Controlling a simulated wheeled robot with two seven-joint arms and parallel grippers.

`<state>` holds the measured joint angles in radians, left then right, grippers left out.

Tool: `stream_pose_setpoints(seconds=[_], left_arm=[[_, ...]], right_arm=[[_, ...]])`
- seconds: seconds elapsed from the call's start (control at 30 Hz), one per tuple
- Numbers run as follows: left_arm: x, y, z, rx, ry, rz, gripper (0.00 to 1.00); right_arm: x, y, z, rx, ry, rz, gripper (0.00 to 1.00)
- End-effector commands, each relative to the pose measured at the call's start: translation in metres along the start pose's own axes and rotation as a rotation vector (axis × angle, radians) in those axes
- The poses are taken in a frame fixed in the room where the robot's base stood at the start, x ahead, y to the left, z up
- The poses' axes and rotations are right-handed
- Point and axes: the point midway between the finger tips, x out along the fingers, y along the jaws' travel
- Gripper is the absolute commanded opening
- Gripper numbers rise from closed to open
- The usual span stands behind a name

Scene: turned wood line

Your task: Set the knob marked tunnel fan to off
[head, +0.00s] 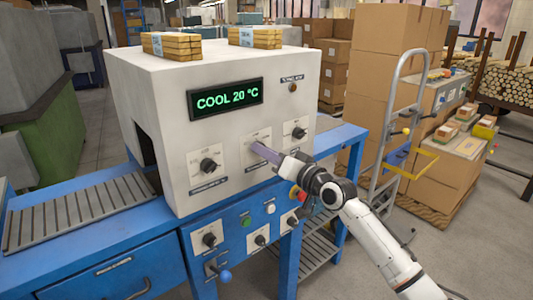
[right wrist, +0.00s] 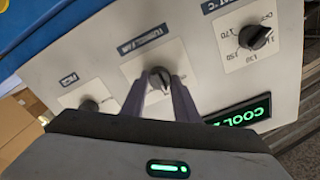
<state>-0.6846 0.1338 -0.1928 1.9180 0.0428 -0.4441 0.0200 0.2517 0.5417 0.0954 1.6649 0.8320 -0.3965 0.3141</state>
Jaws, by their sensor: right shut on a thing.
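The tunnel fan knob (right wrist: 160,76) is a dark round knob on the middle white plate (right wrist: 136,68) of the machine's front panel. In the right wrist view the plate's label appears upside down. My right gripper (right wrist: 161,92) has its two grey fingers closed on the knob, one on each side. In the head view the right gripper (head: 262,150) reaches the middle plate from the right and hides most of the knob. The knob's exact setting is too small to read. My left gripper is not in view.
A temperature knob (head: 208,165) sits left of the middle plate and another knob (head: 299,132) right of it. Lower controls (head: 246,221) line the blue front. A hand truck (head: 395,125) and cartons stand at right.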

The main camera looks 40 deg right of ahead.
Motion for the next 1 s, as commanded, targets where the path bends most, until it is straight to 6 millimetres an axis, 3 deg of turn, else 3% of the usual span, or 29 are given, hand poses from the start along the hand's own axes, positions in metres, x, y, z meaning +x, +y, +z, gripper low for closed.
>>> stream_pose_setpoints(seconds=[1.0], left_arm=[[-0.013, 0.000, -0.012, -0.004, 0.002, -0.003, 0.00]], right_arm=[[0.000, 0.001, 0.000, -0.844, -0.004, 0.000, 0.05]])
